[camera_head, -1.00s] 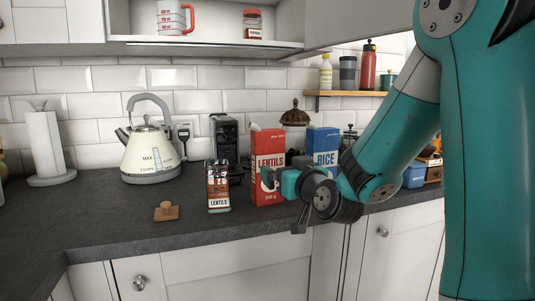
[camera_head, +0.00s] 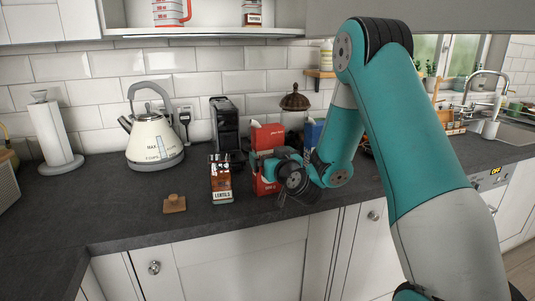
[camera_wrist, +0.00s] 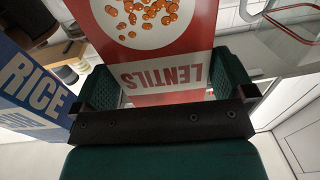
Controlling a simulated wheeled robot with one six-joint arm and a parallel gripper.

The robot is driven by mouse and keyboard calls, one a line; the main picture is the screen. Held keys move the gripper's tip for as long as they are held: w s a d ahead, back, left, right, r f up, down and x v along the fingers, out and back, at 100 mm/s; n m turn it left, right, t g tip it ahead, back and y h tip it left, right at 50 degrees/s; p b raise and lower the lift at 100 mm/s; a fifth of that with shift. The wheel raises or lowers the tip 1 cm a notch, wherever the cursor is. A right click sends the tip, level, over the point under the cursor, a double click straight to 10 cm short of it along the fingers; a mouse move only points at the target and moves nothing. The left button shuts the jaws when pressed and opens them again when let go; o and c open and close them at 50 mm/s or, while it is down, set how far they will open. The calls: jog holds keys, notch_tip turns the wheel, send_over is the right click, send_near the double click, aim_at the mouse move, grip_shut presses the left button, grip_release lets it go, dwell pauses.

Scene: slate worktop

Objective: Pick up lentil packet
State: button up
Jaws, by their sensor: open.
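The red lentil packet (camera_head: 268,137) stands upright on the worktop, its middle hidden behind my gripper in the head view. In the wrist view the packet (camera_wrist: 160,50), with its upside-down LENTILS lettering, sits between the two green fingers. My gripper (camera_wrist: 172,80) is open, with a finger on either side of the packet; whether either finger touches it I cannot tell. In the head view my gripper (camera_head: 266,165) is at the packet's front.
The blue rice box (camera_wrist: 30,85) stands beside the packet. A kettle (camera_head: 154,142) and black appliance (camera_head: 225,122) stand behind.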

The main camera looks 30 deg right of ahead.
aim_at(266, 151)
jog(key=w+p, duration=0.3)
jog(key=shift+d+r+p, duration=0.15)
jog(key=shift+r+p, duration=0.05)
jog(key=shift+p, duration=0.1)
jog(key=shift+w+d+f, duration=0.1)
jog(key=shift+w+f, duration=0.25)
jog(key=shift+w, duration=0.05)
jog(key=shift+r, duration=0.1)
jog(key=c, duration=0.9)
jog(key=shift+p, duration=0.3)
jog(key=shift+r, duration=0.1)
